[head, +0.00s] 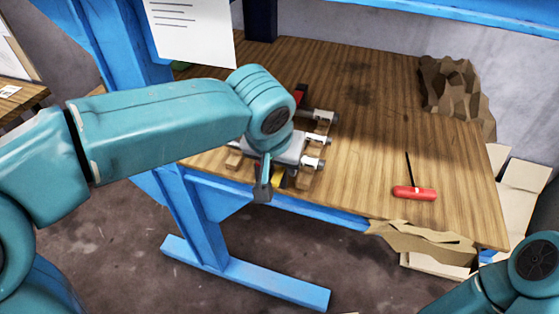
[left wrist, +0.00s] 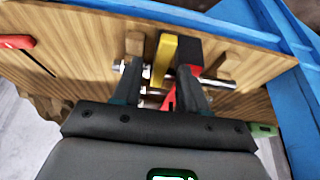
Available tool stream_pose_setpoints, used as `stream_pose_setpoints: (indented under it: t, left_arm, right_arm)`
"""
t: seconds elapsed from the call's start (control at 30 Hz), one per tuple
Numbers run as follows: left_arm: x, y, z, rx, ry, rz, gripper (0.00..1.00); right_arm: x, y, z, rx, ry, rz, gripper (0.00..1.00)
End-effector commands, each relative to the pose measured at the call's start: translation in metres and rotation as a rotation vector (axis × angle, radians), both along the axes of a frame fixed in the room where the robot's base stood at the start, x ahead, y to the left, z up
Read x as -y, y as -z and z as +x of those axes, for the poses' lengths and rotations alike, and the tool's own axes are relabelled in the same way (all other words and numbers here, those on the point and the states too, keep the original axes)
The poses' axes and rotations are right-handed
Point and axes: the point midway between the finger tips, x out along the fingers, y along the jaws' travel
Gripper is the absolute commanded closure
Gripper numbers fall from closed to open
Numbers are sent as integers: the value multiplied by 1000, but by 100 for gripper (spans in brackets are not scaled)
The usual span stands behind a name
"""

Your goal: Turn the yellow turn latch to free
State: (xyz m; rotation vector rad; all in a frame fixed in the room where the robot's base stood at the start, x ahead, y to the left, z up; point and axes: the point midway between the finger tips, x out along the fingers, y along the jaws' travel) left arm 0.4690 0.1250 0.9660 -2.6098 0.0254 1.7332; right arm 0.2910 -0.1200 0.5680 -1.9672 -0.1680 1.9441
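The yellow turn latch (left wrist: 164,58) shows in the left wrist view as an upright bar beside a black block (left wrist: 188,48) and red parts. In the head view only a small yellow piece (head: 279,181) shows at the front of the device (head: 315,141); my left wrist hides much of the rest. My left gripper (head: 264,188) is over the table's front edge at the device. In the left wrist view its fingers (left wrist: 158,78) are apart, with the yellow bar between or just beyond them. I cannot tell whether they touch it. My right gripper is out of view.
The device sits near the front edge of the wooden table (head: 370,110). A red-handled screwdriver (head: 414,193) lies to the right, and crumpled brown material (head: 452,90) stands at the back right. The tabletop between is clear. A blue frame (head: 200,215) supports the table.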

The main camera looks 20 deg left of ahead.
Motion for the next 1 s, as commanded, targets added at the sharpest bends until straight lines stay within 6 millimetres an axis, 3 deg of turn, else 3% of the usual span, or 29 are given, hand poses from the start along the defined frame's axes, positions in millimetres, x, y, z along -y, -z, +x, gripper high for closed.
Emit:
stream_pose_setpoints:
  t: [0.23,0.7,1.0]
  left_arm:
    - [0,-14,-5,0,1,-1,57]
    - [-1,-122,-50,2,2,-1,57]
    - [-1,-150,-63,0,1,0,57]
  right_arm:
    - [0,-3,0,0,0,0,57]
    - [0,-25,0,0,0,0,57]
    - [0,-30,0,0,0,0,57]
